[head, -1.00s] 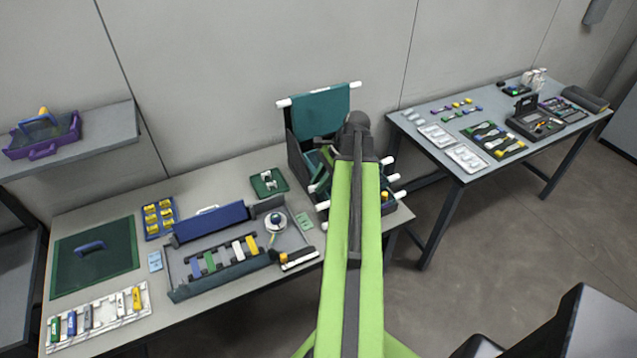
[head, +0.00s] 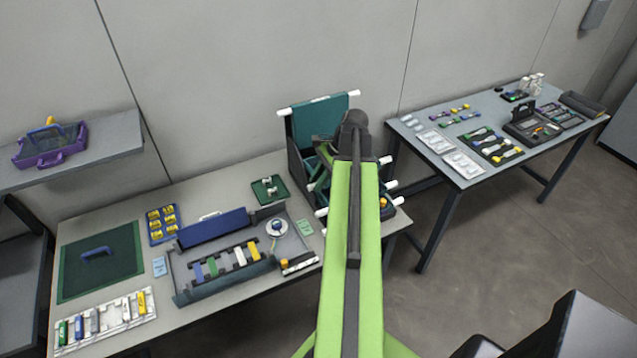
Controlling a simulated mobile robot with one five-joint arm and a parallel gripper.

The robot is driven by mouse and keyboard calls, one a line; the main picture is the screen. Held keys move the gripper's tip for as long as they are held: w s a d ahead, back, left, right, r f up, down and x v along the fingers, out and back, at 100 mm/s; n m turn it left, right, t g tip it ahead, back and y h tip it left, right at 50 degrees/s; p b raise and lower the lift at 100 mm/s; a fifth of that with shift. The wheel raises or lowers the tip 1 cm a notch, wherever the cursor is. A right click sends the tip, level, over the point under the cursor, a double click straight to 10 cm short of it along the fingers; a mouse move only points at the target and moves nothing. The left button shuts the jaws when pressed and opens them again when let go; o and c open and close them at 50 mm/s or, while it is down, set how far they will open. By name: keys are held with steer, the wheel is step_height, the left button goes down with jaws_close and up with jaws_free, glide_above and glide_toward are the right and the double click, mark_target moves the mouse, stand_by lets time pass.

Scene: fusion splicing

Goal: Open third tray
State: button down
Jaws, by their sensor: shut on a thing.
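The splice closure with its dark green hinged trays stands at the back right of the near table. One tray (head: 316,118) is swung up at the back, with white pins at its two ends. Lower trays (head: 372,186) lie in front, their white pin ends showing to the right of my arm. My gripper (head: 329,147) is over the closure at the end of my green arm, shut on a tray. Its fingertips and the held edge are mostly hidden by the dark wrist and arm, so I cannot tell which tray it holds.
A second table (head: 430,128) with tools stands at the right. A shelf (head: 100,166) holds a purple basket.

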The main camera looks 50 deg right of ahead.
steer(key=w+d+r+p, duration=0.3)
steer(key=w+r+p, duration=0.1)
steer(key=w, duration=0.4)
steer(key=w+d+r+p, duration=0.3)
steer(key=w+r+p, duration=0.1)
steer(key=w, duration=0.4)
steer(key=shift+w+d+r, duration=0.3)
steer(key=shift+d+r, duration=0.1)
steer(key=shift+r, duration=0.05)
steer(key=shift+w, duration=0.1)
steer(key=c, duration=1.3)
jaws_free()
